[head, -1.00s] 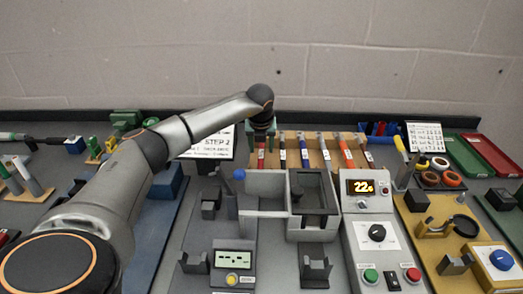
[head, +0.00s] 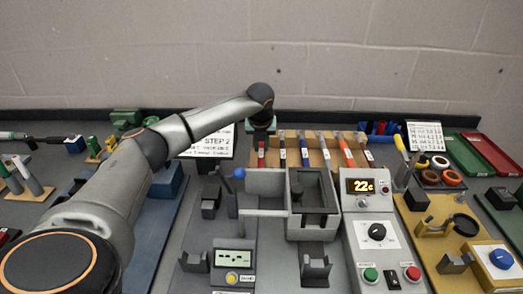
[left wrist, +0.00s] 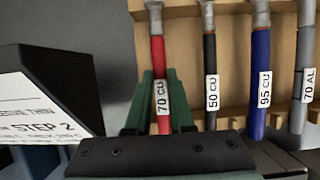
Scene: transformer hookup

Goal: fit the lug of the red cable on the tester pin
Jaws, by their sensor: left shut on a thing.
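The red cable (left wrist: 158,65), labelled 70 CU, stands in the rack with its grey metal lug (left wrist: 154,15) at the upper end. My left gripper (left wrist: 160,86) is shut on the red cable, its green fingers on either side near the label. In the head view my left gripper (head: 262,128) is at the left end of the cable rack, and a short part of the red cable (head: 261,158) shows below it. A tester with a lit green display (head: 233,258) stands at the front. I cannot make out which part is its pin. My right gripper is not in view.
Several other cables, including black 50 CU (left wrist: 211,60) and blue 95 CU (left wrist: 261,70), stand to the right in the wooden rack (left wrist: 185,60). The STEP 2 sign (left wrist: 45,115) is close on the left. A grey open box (head: 265,183) stands in front of the rack.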

